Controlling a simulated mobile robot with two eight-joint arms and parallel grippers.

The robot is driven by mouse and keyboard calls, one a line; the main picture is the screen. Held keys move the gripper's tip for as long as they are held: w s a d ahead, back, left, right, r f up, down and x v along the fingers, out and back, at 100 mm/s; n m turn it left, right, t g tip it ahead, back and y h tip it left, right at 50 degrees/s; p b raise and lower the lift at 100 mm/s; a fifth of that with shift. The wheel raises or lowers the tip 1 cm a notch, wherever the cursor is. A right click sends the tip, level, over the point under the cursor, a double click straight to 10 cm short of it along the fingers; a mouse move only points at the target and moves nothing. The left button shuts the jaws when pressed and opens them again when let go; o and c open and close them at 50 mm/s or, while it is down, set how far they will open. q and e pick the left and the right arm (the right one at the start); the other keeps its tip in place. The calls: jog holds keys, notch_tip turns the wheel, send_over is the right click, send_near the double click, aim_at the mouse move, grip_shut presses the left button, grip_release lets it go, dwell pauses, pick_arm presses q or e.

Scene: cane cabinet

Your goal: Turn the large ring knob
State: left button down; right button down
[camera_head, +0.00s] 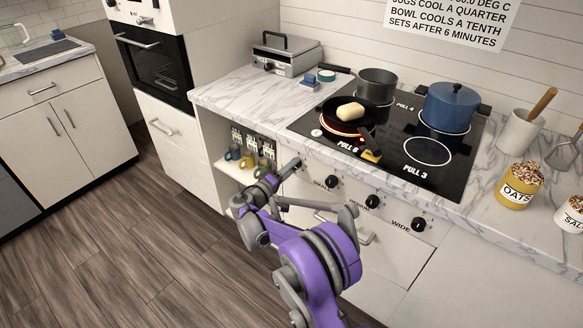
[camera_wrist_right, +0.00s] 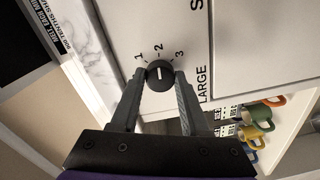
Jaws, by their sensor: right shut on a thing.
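The large ring knob (camera_wrist_right: 159,74) is a round black dial with a pale pointer mark, on the white cabinet front beside the printed word LARGE. In the wrist view its mark lies roughly toward the 2 of the printed 1, 2 and 3. My right gripper (camera_wrist_right: 160,88) is shut on the knob, one dark finger on each side. In the head view my right gripper (camera_head: 290,169) reaches the left end of the knob row and hides most of this knob. My left gripper is not in view.
Three other black knobs (camera_head: 372,201) sit to the right. Above is the black hob (camera_head: 400,181) with a frying pan (camera_head: 332,113) holding a pale block over a glowing ring, a grey pot (camera_head: 377,83) and a blue pot (camera_head: 449,108). Mugs (camera_wrist_right: 262,116) stand on an open shelf beside the knob.

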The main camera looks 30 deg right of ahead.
jog(key=shift+m, duration=0.5)
jog(key=shift+c, duration=2)
grip_release()
jog(key=v, duration=1)
jog(key=shift+s+a+p, duration=0.15)
jog(key=shift+a+p, duration=0.15)
jog(key=shift+a, duration=0.1)
